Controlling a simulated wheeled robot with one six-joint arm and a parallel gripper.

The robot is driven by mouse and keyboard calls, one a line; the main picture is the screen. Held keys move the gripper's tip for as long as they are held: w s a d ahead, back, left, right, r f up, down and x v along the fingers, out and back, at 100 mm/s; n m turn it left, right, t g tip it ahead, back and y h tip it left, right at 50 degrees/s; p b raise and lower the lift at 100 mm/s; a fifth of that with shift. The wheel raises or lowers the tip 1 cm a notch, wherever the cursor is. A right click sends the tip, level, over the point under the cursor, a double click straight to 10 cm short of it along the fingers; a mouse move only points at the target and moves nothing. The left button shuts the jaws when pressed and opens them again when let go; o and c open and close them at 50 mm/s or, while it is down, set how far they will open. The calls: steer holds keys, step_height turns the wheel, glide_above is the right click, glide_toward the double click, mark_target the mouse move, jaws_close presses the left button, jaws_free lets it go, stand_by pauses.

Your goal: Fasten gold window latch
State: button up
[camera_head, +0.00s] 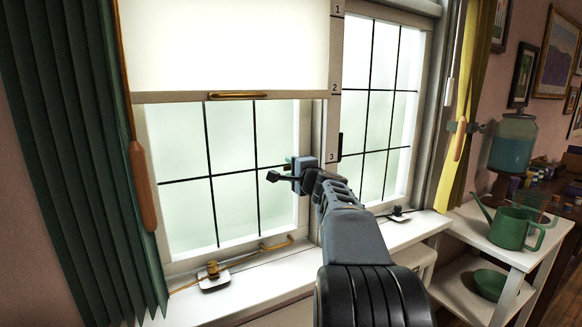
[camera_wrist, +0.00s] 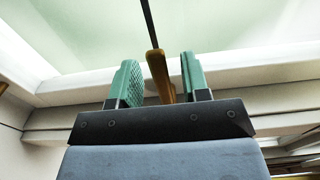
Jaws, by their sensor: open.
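In the head view, a gold handle-like piece (camera_head: 276,244) sits low on the left window's bottom frame. A gold knob on a pale plate (camera_head: 212,272) stands on the sill to its left, with a thin gold rod beside it. My gripper (camera_head: 287,174) is in front of the left window's lower right glass, above the gold piece in the picture. In the wrist view, my gripper (camera_wrist: 157,82) is open, with green pads either side of a gold bar (camera_wrist: 159,76). The bar appears between the pads, with gaps on both sides. Its lower end is hidden behind the gripper body.
A blind (camera_head: 226,45) with a gold pull (camera_head: 238,95) covers the upper left window. A dark green curtain (camera_head: 85,150) hangs at left. A dark fitting (camera_head: 397,212) is on the right sill. A green watering can (camera_head: 512,229) stands on a white shelf at right.

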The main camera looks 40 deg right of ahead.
steer(key=shift+w, duration=0.5)
steer(key=shift+c, duration=0.2)
jaws_close()
steer(key=shift+d, duration=0.1)
